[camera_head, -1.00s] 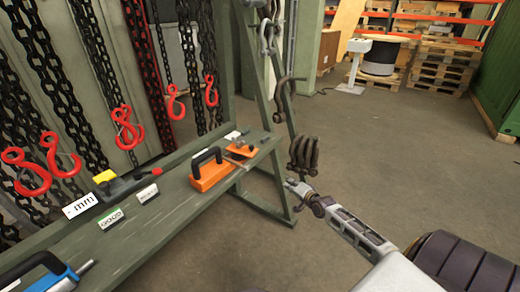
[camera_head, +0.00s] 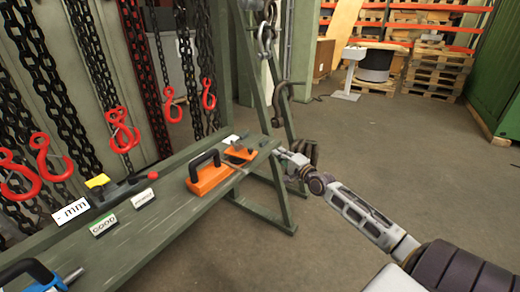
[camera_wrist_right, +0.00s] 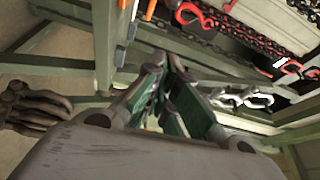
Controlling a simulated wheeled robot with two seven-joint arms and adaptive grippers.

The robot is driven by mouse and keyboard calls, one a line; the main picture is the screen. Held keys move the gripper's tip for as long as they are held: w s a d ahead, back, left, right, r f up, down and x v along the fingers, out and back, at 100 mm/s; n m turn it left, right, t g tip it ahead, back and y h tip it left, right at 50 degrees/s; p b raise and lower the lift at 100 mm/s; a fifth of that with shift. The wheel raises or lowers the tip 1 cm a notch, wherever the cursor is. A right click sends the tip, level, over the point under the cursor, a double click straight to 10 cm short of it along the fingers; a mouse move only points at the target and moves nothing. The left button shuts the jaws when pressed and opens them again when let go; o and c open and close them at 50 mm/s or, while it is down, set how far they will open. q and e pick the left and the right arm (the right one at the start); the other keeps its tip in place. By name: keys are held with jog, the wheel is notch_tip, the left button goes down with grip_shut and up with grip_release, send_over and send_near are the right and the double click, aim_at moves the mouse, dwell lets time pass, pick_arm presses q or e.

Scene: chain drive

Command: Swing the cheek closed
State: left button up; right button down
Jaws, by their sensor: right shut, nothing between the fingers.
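I cannot make out for certain which part is the cheek. On the green bench (camera_head: 150,232) stands an orange block with a black handle (camera_head: 207,178). Behind it, near the bench's right end, lies a smaller orange piece with dark parts (camera_head: 240,153). My right gripper (camera_head: 279,153) is shut and empty, with its tips close to the bench's right end, to the right of the small orange piece. I cannot tell whether they touch anything. In the right wrist view its fingers (camera_wrist_right: 173,68) come together below green frame bars. My left gripper is out of view.
Black chains with red hooks (camera_head: 120,130) hang behind the bench. A yellow-and-black tool with a red handle (camera_head: 122,190) lies left.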

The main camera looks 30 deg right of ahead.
jog(key=shift+w, duration=0.25)
